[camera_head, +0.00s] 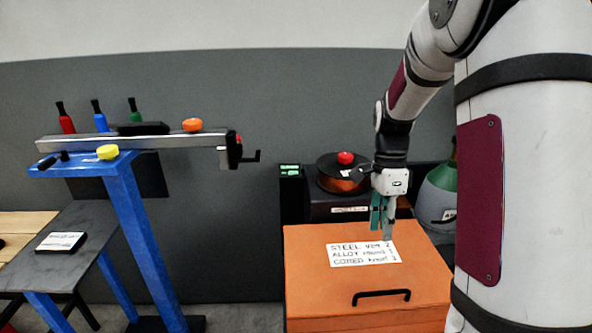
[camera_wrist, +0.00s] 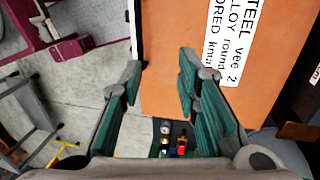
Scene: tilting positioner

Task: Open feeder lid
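A black feeder-like unit (camera_head: 335,207) stands behind the orange cabinet. On it is a round black lid (camera_head: 330,163) with a red knob (camera_head: 345,158) on top and a copper-coloured band below; the lid appears to be down. My gripper (camera_head: 382,224) is to the right of and in front of this unit, pointing down over the cabinet's labelled top. In the wrist view my gripper's teal fingers (camera_wrist: 168,82) are spread apart with nothing between them. The feeder lid is not clearly visible in the wrist view.
The orange cabinet (camera_head: 310,275) has a white label (camera_head: 362,254) and a black handle (camera_head: 381,294). A green-and-grey cylinder (camera_head: 438,200) stands at right, partly behind my arm. The blue positioner stand (camera_head: 140,230) with its rail is at left. Gauges (camera_wrist: 170,135) show low in the wrist view.

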